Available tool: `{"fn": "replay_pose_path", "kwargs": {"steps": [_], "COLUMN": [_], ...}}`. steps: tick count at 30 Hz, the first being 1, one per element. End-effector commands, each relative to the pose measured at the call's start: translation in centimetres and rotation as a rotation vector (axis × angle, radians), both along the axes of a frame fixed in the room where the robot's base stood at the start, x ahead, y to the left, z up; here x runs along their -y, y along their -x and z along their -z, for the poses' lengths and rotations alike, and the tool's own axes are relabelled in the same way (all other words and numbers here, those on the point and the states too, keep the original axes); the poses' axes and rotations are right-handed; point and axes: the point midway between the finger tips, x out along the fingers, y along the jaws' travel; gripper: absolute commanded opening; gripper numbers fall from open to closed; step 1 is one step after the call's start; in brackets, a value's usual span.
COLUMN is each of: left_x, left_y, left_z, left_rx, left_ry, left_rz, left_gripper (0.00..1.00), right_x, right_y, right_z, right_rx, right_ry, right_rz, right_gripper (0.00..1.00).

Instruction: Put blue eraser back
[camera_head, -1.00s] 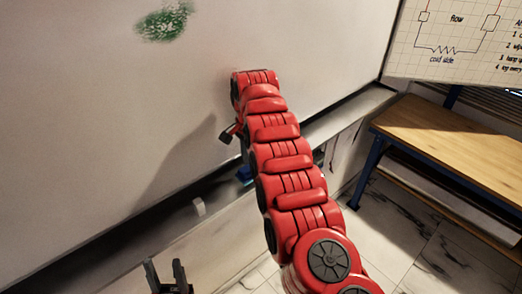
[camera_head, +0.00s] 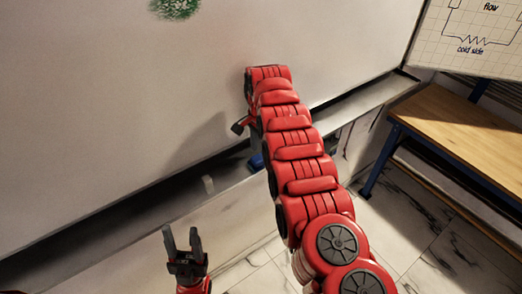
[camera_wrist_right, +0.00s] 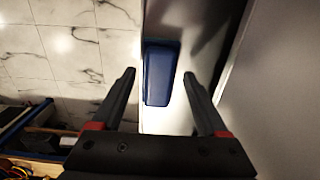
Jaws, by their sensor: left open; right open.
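The blue eraser (camera_head: 257,161) shows as a small blue patch at the pale ledge below the whiteboard, partly hidden by my right arm. In the right wrist view the eraser (camera_wrist_right: 161,86) is a dark blue block lying lengthwise between the fingers, over the pale ledge. My right gripper (camera_wrist_right: 159,73) is open, with gaps to the eraser on both sides. In the head view my arm hides most of it, and one dark finger sticks out to the left. My left gripper (camera_head: 182,238) is open and empty, pointing up, at the lower left before the ledge.
The whiteboard (camera_head: 120,120) has a green scribble (camera_head: 175,7) at the top. A wooden bench (camera_head: 470,140) with blue legs stands at the right. Marble-tiled floor (camera_head: 405,225) is clear between.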

Motion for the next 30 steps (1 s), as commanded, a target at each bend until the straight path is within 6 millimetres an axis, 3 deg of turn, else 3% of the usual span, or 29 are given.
{"fn": "replay_pose_path", "kwargs": {"steps": [5, 10, 12, 18, 24, 30], "left_x": [0.0, 0.0, 0.0, 0.0, 0.0, 0.0], "left_y": [0.0, 0.0, 0.0, 0.0, 0.0, 0.0], "left_z": [1.7, 2.7, 0.2, -3.0, -4.3, -4.4], "left_rx": [0.000, 0.000, 0.000, 0.000, 0.000, 0.000], "left_ry": [0.000, 0.000, 0.000, 0.000, 0.000, 0.000], "left_rz": [0.000, 0.000, 0.000, 0.000, 0.000, 0.000], "left_gripper": [0.50, 0.50, 0.50, 0.50, 0.50, 0.50], "right_x": [-0.1, 0.2, 0.3, 0.0, 0.0, 0.0], "right_y": [-0.2, -0.2, -0.2, 0.0, 0.0, 0.0], "right_z": [-1.5, -4.7, -7.2, -10.6, -11.9, -11.9], "right_rx": [0.006, 0.008, 0.004, 0.001, 0.001, 0.001], "right_ry": [-0.002, 0.001, 0.000, 0.000, 0.000, 0.000], "right_rz": [0.000, 0.002, 0.002, 0.000, 0.000, 0.000], "right_gripper": [0.77, 0.77, 0.77, 0.77, 0.77, 0.77]}}
